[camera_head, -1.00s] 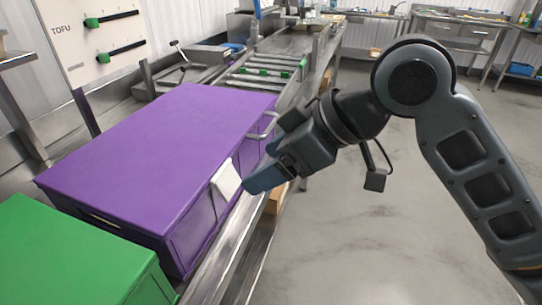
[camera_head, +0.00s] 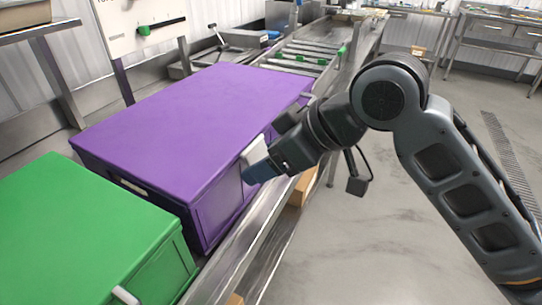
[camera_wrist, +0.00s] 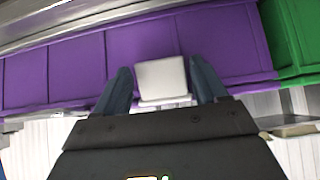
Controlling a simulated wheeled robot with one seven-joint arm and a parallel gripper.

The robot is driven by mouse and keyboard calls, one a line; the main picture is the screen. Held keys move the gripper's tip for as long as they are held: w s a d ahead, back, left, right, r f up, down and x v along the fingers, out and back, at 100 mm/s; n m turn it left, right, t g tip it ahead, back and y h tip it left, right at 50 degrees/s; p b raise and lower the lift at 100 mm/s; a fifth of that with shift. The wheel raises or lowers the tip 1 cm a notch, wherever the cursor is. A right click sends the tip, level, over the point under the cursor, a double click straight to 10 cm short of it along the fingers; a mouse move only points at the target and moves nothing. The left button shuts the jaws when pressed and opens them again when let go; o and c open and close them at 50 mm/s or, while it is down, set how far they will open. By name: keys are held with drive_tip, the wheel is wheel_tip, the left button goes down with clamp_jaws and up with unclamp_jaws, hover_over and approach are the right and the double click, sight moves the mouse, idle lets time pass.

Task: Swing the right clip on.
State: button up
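A purple box (camera_head: 190,130) with a flat lid stands on the metal bench. A white clip (camera_head: 254,150) sits at the top edge of its side that faces my arm. My gripper (camera_head: 264,172) is at that side, close to the clip and partly in front of it. In the wrist view the clip (camera_wrist: 163,80) shows as a pale square plate between my two spread fingers (camera_wrist: 160,68), with purple gaps on both sides. The gripper is open and holds nothing. I cannot tell whether the clip is fastened or swung out.
A green box (camera_head: 80,225) with a white handle (camera_head: 125,295) stands on the near left; its side also shows in the wrist view (camera_wrist: 293,35). A roller conveyor (camera_head: 300,55) lies behind the purple box. The floor (camera_head: 370,240) to the right is clear.

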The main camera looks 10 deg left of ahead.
drive_tip(key=c, duration=0.3)
drive_tip(key=shift+c, duration=0.2)
drive_tip(key=shift+w+a+f+p, duration=0.1)
drive_tip(key=shift+w+a+p, duration=0.1)
drive_tip(key=shift+a+p, duration=0.45)
